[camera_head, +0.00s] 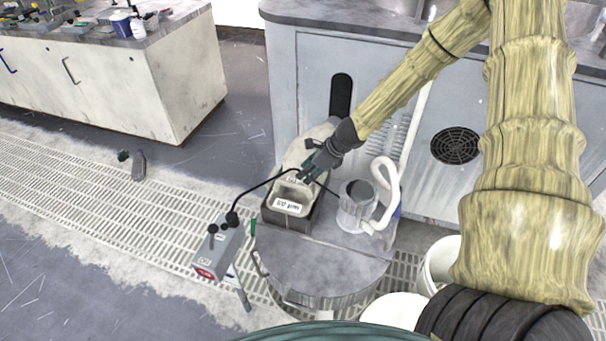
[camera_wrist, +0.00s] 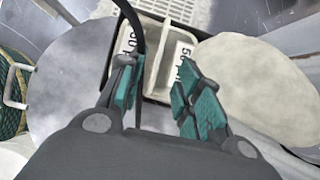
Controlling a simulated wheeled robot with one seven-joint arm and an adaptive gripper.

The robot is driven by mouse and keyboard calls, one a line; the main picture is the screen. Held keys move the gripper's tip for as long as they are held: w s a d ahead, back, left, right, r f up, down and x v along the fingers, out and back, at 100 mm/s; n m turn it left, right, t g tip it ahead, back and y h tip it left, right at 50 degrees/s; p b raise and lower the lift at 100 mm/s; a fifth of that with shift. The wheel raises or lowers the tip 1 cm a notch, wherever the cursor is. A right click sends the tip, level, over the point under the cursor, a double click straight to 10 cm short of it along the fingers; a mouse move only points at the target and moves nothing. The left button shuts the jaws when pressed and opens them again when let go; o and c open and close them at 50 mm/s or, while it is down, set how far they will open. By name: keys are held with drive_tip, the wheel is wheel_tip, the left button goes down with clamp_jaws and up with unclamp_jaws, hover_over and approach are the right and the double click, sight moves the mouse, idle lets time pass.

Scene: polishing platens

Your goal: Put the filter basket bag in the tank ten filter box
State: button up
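A dark open box (camera_head: 270,216) stands on the round grey lid (camera_head: 325,262). A pale, labelled, basket-like item (camera_head: 289,206) sits inside it. In the wrist view the dark box (camera_wrist: 112,50) holds two pale labelled parts side by side, the left one (camera_wrist: 124,40) and the right one (camera_wrist: 183,52); the labels seem to start with 50. My gripper (camera_head: 312,172) is over the far side of the box. In the wrist view its teal-padded fingers (camera_wrist: 160,98) are apart, with no object clearly held. I cannot tell which item is the filter basket bag; no tank number is readable.
A black cable runs across the box to a grey control box (camera_head: 218,250) at its left. A clear cup (camera_head: 352,208) with a white hose (camera_head: 388,190) stands close at right. A pale rounded shape (camera_head: 300,150) lies behind the box. White buckets (camera_head: 440,262) stand lower right.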

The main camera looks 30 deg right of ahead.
drive_tip(key=s+a+f+n+g+h, duration=0.1)
drive_tip(key=s+a+f+n, duration=0.2)
drive_tip(key=s, duration=0.7)
drive_tip(key=s+a+f+n+g+h, duration=0.2)
drive_tip(key=s+a+f+n, duration=0.2)
drive_tip(key=s+f+n, duration=0.3)
drive_tip(key=s+a+f+n+g+h, duration=0.1)
drive_tip(key=s+a+f+n, duration=0.3)
drive_tip(key=s+n, duration=0.7)
drive_tip(key=shift+s+f+g+h, duration=0.2)
drive_tip(key=shift+s+f+h, duration=0.1)
drive_tip(key=shift+s, duration=0.3)
drive_tip(key=shift+s+f+g+h, duration=0.2)
drive_tip(key=shift+s+f+h, duration=0.1)
drive_tip(key=shift+s, duration=0.25)
drive_tip(key=s+a+n, duration=0.5)
drive_tip(key=s+n, duration=0.1)
drive_tip(key=s, duration=0.2)
drive_tip(key=shift+f+y, duration=0.35)
drive_tip(key=shift+y, duration=0.05)
